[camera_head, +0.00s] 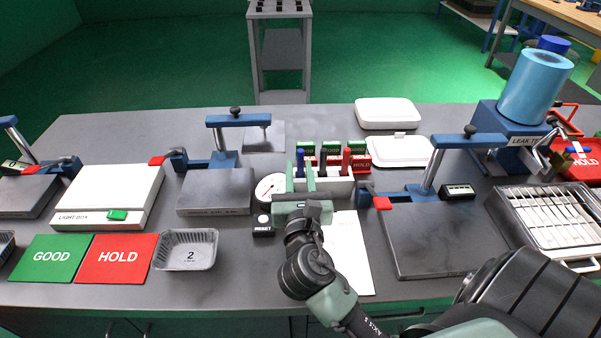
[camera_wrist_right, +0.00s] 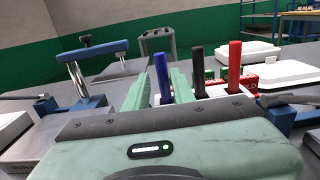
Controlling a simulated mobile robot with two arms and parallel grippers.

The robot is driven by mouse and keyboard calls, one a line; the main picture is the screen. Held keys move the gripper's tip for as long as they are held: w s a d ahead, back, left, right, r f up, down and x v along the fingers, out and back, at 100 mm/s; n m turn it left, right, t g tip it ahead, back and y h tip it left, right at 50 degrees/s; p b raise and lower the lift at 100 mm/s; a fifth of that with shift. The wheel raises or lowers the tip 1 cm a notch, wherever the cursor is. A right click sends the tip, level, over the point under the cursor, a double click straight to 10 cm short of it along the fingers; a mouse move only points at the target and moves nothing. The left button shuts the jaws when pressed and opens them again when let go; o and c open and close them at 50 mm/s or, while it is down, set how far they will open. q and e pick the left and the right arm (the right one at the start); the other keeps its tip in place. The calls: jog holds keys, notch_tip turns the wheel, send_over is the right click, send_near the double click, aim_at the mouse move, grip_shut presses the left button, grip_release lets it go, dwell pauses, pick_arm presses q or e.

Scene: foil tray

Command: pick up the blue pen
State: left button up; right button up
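The blue pen (camera_head: 300,160) stands upright at the left end of a white pen holder (camera_head: 340,187), beside a black pen (camera_head: 323,160) and a red pen (camera_head: 346,161). My right gripper (camera_head: 301,178) is open in front of the holder, its fingers pointing at the blue pen. In the right wrist view the blue pen (camera_wrist_right: 162,78) shows between the two green fingertips (camera_wrist_right: 160,88), nearer the right one. I cannot tell whether the fingertips reach past it. The pen's lower part is hidden. My left gripper is not in view.
Green and red cards (camera_head: 360,162) stand behind the pens. A round dial (camera_head: 268,187) sits close left of the gripper. A grey plate stand (camera_head: 430,240) is to the right, a foil tray (camera_head: 187,250) to the left. A white sheet (camera_head: 348,250) lies in front.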

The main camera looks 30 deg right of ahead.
jog(key=x, duration=0.6)
jog(key=shift+w+d+p, duration=0.2)
jog(key=shift+d+p, duration=0.15)
jog(key=shift+d, duration=0.05)
grip_shut()
